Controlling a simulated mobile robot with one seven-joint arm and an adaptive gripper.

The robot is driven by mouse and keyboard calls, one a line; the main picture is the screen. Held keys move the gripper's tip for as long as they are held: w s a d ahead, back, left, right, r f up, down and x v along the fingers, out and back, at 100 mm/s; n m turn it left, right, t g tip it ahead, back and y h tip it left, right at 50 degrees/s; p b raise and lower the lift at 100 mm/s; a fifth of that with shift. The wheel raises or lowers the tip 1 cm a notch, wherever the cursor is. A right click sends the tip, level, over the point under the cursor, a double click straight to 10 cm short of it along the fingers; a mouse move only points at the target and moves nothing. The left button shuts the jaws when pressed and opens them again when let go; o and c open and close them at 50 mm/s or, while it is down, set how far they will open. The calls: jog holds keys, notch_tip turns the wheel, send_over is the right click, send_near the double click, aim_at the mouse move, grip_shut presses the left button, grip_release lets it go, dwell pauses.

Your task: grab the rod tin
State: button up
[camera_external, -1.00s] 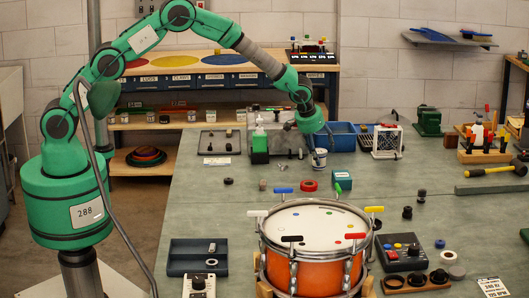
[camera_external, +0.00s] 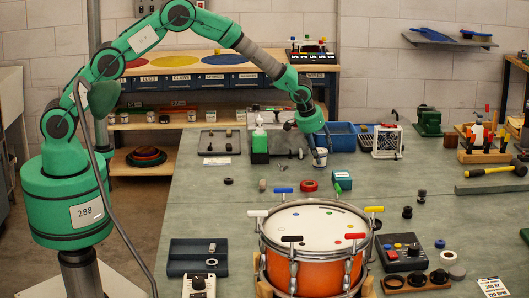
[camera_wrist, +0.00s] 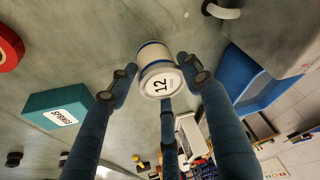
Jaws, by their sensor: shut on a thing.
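The rod tin appears to be a small white tin with a blue rim (camera_wrist: 155,55) and a label reading 12 in the wrist view. In the external view the white tin (camera_external: 320,160) stands at the far part of the bench, below my arm's end. My gripper (camera_wrist: 157,75) has its blue fingers on both sides of the tin and is shut on it. The tin's contact with the bench is partly hidden, and I cannot tell if it is lifted.
A teal box (camera_external: 342,181) and a red ring (camera_external: 310,186) lie close by on the near side. A blue bin (camera_external: 341,136) stands just behind. The orange drum (camera_external: 316,249) fills the front middle. The bench left of the tin is mostly clear.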

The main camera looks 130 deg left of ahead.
aim_at(321, 149)
jog(key=shift+r, duration=0.1)
jog(key=shift+r+p, duration=0.4)
jog(key=shift+r, duration=1.1)
jog(key=shift+s+d+r, duration=0.15)
jog(key=shift+d+r, duration=0.05)
jog(key=shift+r, duration=0.05)
jog(key=s+d+r+p, duration=0.1)
jog(key=s+d, duration=0.7)
jog(key=d, duration=0.4)
jog(key=shift+s+d+r, duration=0.15)
jog(key=shift+s+d, duration=0.25)
